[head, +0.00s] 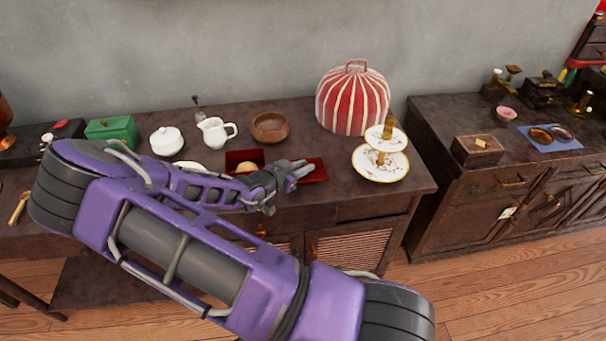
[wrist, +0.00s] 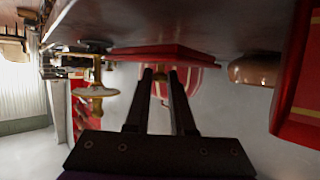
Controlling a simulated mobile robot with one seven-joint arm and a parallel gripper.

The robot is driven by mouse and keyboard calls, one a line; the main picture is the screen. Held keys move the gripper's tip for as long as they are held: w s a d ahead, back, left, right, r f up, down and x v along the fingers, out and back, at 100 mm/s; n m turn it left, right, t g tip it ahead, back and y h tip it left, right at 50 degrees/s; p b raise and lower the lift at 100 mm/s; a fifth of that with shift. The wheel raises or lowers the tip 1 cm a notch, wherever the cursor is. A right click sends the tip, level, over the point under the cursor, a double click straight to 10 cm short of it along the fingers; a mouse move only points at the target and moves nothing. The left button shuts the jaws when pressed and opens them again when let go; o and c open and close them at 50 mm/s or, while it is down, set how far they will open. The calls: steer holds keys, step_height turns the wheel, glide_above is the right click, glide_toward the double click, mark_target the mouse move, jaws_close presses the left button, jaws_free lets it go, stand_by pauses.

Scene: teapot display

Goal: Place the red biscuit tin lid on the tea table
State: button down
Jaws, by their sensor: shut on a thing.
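The red biscuit tin lid (head: 314,171) is a flat red piece at the front of the dark tea table (head: 345,205). It also shows at the fingertips in the wrist view (wrist: 150,51), where the picture is upside down. My gripper (head: 297,170) is shut on the lid; its two dark fingers (wrist: 161,74) reach the lid's edge. The lid is flat and close to the table top; I cannot tell whether it touches. The open red tin (head: 232,160), with a round biscuit in it, stands left of the lid and shows large with gold trim in the wrist view (wrist: 296,90).
A two-tier cake stand (head: 381,165) stands just right of the lid. A striped tea cosy (head: 352,103) and a wooden bowl (head: 269,127) are behind. A white jug (head: 216,133), white sugar pot (head: 166,141) and green box (head: 112,131) stand left. Some table is bare at the front right.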

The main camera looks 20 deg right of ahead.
steer(key=shift+f, duration=1.25)
steer(key=shift+f+b, duration=0.2)
steer(key=shift+b, duration=0.1)
steer(key=c, duration=0.8)
jaws_free()
steer(key=shift+o, duration=0.2)
steer(key=shift+r, duration=0.1)
steer(key=shift+r+p, duration=0.25)
steer(key=shift+p, duration=0.05)
steer(key=p+v, duration=0.1)
steer(key=v, duration=1.1)
steer(key=shift+f, duration=0.15)
